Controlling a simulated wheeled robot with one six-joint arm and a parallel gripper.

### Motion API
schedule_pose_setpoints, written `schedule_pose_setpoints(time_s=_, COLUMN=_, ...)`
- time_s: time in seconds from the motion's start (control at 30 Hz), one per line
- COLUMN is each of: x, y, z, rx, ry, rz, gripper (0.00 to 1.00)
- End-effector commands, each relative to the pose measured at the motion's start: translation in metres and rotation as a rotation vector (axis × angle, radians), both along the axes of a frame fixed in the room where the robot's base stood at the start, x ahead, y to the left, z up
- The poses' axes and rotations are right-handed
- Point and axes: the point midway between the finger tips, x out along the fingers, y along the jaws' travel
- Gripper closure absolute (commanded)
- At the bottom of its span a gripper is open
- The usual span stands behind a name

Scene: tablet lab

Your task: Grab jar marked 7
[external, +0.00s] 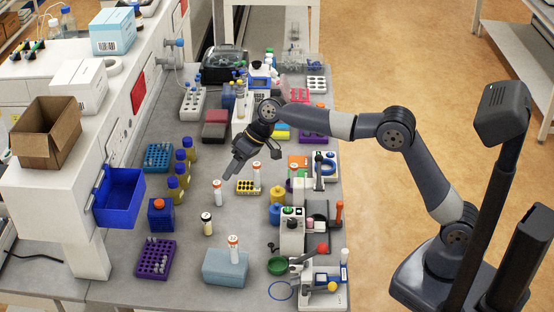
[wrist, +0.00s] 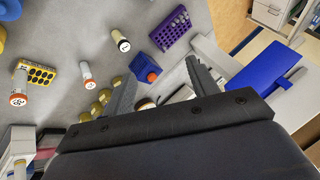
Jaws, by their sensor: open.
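Several white jars with marked caps stand on the bench; I cannot read any mark surely as 7. My gripper (wrist: 161,68) is open, empty, above the bench.
A purple rack (external: 155,259) lies front left. The yellow rack (external: 247,187) and instruments (external: 292,232) crowd the right. Bare bench shows around the dark-capped jar.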

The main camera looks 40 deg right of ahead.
Motion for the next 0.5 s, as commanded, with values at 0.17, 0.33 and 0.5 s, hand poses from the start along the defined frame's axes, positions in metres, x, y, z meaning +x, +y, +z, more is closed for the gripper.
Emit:
schedule_pose_setpoints(time_s=0.17, x=-0.003, y=0.029, z=-0.05, rx=0.362, ry=0.32, rz=-0.375, gripper=0.44)
schedule_pose_setpoints(time_s=0.33, x=0.008, y=0.036, z=-0.085, rx=0.681, ry=0.683, rz=-0.779, gripper=0.44)
schedule_pose_setpoints(time_s=0.5, x=0.026, y=0.02, z=-0.127, rx=0.964, ry=1.061, rz=-1.208, gripper=0.44)
